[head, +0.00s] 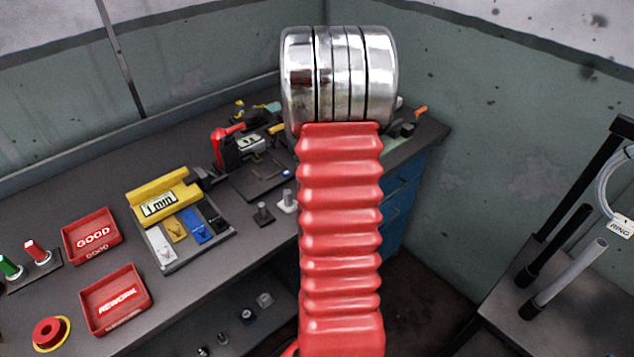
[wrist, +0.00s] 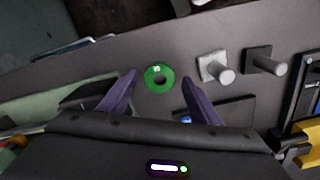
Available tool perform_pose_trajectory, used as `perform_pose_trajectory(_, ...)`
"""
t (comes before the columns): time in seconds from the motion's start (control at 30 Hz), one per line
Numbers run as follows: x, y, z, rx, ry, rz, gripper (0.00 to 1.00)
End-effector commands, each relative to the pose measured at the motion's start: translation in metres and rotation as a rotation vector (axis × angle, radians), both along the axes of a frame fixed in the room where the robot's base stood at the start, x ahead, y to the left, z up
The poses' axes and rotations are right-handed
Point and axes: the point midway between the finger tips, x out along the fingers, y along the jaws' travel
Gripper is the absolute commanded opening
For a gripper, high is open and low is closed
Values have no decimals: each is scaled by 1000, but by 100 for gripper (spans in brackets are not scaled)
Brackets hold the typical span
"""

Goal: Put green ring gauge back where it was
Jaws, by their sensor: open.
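The green ring gauge (wrist: 160,79) shows in the wrist view, seen from above, seemingly flat on the dark bench top near its edge. My gripper (wrist: 157,82) is open, with one purple finger to each side of the ring in the picture. The fingers look apart from the ring; I cannot tell how high they are above it. In the head view my own arm hides the gripper and the ring.
A light grey peg (wrist: 224,73) and a dark peg (wrist: 267,63) stand right of the ring. In the head view, a yellow gauge block (head: 163,196), a red GOOD tray (head: 91,236) and a REWORK tray (head: 115,298) are left. A stand with a RING tag (head: 620,228) is right.

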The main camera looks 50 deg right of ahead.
Motion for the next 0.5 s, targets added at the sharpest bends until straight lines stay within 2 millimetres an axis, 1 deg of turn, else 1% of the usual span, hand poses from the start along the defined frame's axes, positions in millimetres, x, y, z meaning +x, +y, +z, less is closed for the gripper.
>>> perform_pose_trajectory(0.03, 1, -1, 9, -3, -3, 0, 57)
perform_pose_trajectory(0.4, 1, -1, 72, -4, -4, 0, 57)
perform_pose_trajectory(0.5, 0, -1, 87, -3, -3, 0, 57)
